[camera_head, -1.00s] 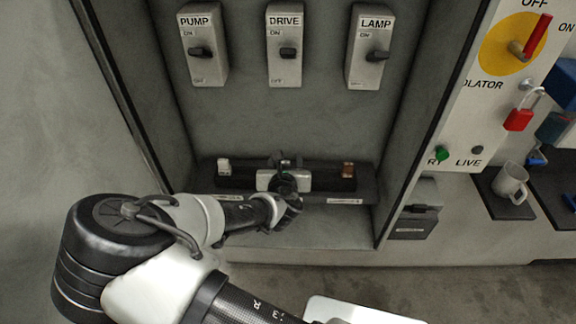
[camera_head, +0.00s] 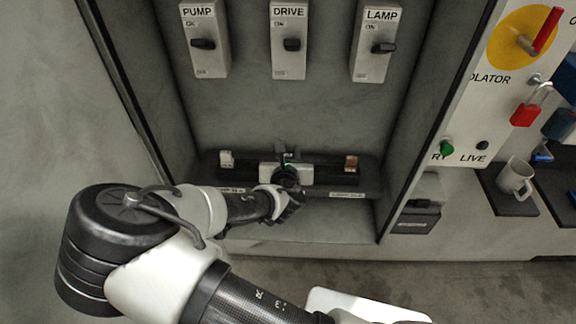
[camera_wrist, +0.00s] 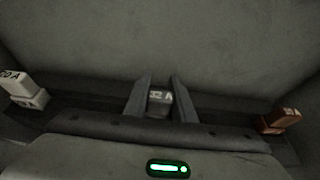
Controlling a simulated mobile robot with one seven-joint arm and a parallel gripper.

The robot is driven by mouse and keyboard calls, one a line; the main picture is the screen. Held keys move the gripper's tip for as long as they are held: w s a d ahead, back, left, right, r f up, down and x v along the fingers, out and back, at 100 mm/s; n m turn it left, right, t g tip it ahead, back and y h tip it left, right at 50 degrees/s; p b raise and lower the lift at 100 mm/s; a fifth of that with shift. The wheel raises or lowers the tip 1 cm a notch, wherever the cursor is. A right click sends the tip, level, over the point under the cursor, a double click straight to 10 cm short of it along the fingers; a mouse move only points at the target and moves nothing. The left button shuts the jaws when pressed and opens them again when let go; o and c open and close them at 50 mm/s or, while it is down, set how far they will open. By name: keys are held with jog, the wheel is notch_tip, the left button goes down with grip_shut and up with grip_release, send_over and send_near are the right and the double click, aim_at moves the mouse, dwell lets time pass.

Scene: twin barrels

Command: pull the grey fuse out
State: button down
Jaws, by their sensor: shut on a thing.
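The grey fuse (camera_wrist: 160,99) shows in the wrist view between my two fingers, its top label facing the camera and partly legible. My gripper (camera_wrist: 161,92) is shut on it, one finger on each side. In the head view my gripper (camera_head: 284,156) is at the middle of the dark fuse rail (camera_head: 330,175) at the bottom of the cabinet. My wrist hides most of the fuse there. The fuse's lower end is hidden, so I cannot tell whether it is still in its socket.
A white fuse (camera_head: 226,158) stands left on the rail and a brown fuse (camera_head: 351,163) stands right. PUMP (camera_head: 203,43), DRIVE (camera_head: 291,44) and LAMP (camera_head: 381,47) switches are above. Cabinet walls flank the arm. A red padlock (camera_head: 525,114) and mug (camera_head: 516,178) are at right.

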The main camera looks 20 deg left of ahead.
jog(key=shift+r+p, duration=0.4)
jog(key=shift+r, duration=0.3)
jog(key=shift+r+p, duration=0.95)
jog(key=shift+r, duration=3.55)
